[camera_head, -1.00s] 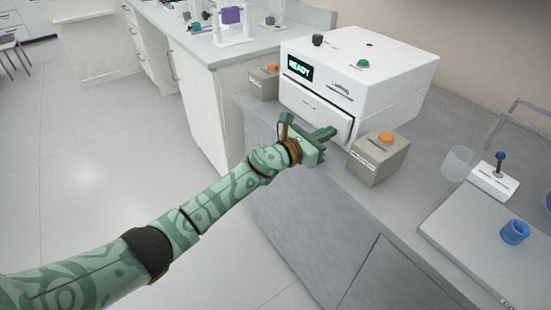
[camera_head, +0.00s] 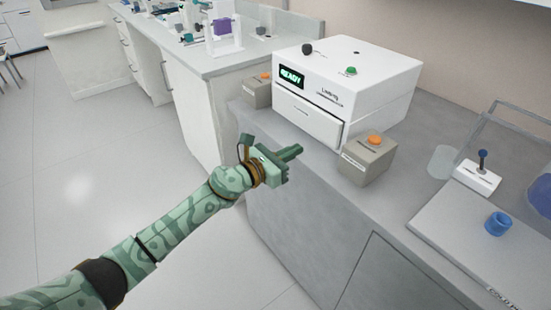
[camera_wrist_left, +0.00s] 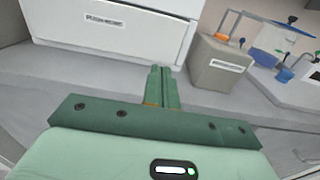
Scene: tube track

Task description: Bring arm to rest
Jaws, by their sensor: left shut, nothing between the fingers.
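My left gripper (camera_head: 296,153) is green and shut with nothing between its fingers. In the head view it is in front of the white machine, near the front edge of the grey counter (camera_head: 268,128). In the left wrist view the closed fingers (camera_wrist_left: 161,88) point towards the machine's white drawer front (camera_wrist_left: 110,25) and stand apart from it. The left arm (camera_head: 165,232) reaches in from the lower left. My right gripper is not in view.
The white machine (camera_head: 375,68) shows READY on its display. Grey boxes with orange buttons stand at its right (camera_head: 366,163) and left (camera_head: 257,95). A clear beaker (camera_head: 442,161), a white switch block (camera_head: 477,178) and a blue cup (camera_head: 498,224) are at right. Open floor lies left.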

